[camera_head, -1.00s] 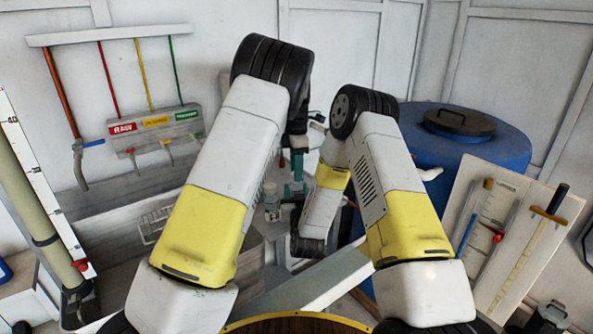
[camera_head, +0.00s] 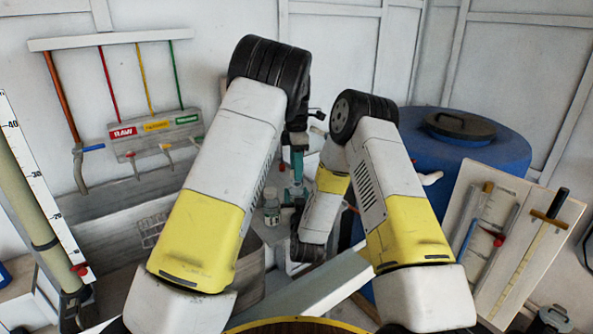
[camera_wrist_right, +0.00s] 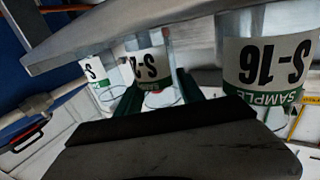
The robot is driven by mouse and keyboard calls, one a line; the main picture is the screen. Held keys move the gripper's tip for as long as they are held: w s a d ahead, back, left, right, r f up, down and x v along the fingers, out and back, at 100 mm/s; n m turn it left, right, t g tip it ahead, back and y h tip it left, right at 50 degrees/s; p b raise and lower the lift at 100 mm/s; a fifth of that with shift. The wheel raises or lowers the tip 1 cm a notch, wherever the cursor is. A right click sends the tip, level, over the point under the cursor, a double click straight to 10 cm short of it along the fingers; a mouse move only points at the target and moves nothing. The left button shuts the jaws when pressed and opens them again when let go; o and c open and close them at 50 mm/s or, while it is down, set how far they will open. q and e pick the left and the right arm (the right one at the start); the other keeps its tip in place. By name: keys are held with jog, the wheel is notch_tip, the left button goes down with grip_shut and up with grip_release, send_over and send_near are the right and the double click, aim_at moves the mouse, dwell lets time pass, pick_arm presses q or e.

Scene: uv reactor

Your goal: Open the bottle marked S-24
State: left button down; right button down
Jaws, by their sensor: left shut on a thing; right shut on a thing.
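In the right wrist view, turned upside down, a clear bottle with a white and green label (camera_wrist_right: 152,68) reads "S-2", the rest of its label hidden. Green fingertips (camera_wrist_right: 165,102) of my right gripper stand on both sides of it, and the gripper is shut on it. In the head view my left gripper (camera_head: 297,165) shows partly as teal fingers below the black wrist. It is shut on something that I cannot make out. The right gripper's fingers are hidden in the head view.
A bottle marked S-16 (camera_wrist_right: 268,60) stands close by, and another labelled bottle (camera_wrist_right: 98,78) is on the other side. A grey plate (camera_wrist_right: 120,30) runs along their bases. In the head view a clear bottle (camera_head: 271,207) stands beside my left arm. A blue barrel (camera_head: 480,150) is behind my right arm.

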pick_arm(q)
jog(key=shift+r, duration=2)
pick_arm(e)
jog(key=c, duration=0.6)
grip_release()
jog(key=shift+c, duration=0.2)
jog(key=shift+s, duration=0.1)
